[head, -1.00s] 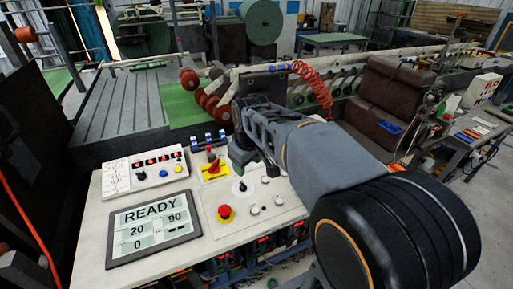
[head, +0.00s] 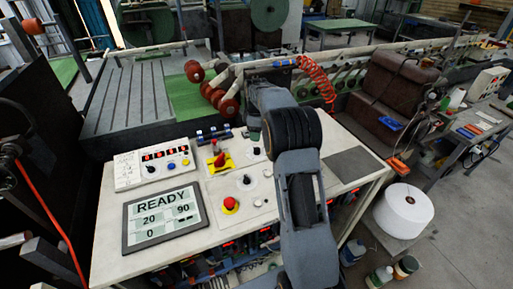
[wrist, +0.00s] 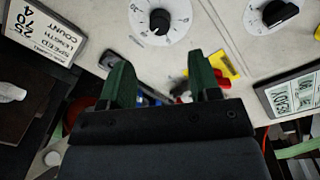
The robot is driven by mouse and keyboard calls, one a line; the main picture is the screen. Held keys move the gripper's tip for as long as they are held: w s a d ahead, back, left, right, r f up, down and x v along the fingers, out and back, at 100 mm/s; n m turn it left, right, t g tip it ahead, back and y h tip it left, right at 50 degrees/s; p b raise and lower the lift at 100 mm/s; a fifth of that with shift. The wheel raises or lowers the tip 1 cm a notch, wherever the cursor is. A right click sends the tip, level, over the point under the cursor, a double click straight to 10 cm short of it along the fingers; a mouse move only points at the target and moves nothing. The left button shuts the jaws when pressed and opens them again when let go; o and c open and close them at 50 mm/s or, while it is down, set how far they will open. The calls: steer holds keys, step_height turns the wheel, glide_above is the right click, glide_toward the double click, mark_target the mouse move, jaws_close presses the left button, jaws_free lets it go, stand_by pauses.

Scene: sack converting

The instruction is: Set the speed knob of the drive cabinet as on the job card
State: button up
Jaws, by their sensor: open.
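In the wrist view my gripper (wrist: 161,65) is open and empty, its two green fingers apart above the pale cabinet top. Just beyond the fingertips is a black knob (wrist: 160,20) on a white numbered dial; the fingers are apart from it. A second black knob (wrist: 278,12) on a white dial is at the upper right. A card (wrist: 45,30) with SPEED, LENGTH and COUNT shows upside down at the left; its numbers are hard to read. In the head view a knob (head: 246,180) shows on the cabinet top (head: 110,262); my arm hides part of the panel.
A screen (head: 163,216) reads READY, 20, 90 and 0. A white roll (head: 404,208) is at the right.

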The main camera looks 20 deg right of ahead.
mark_target(257, 148)
step_height(257, 148, down, 9)
steer(key=shift+w+d+f+p, duration=0.1)
steer(key=shift+w+p, duration=0.05)
steer(key=shift+p, duration=0.65)
steer(key=c, duration=0.9)
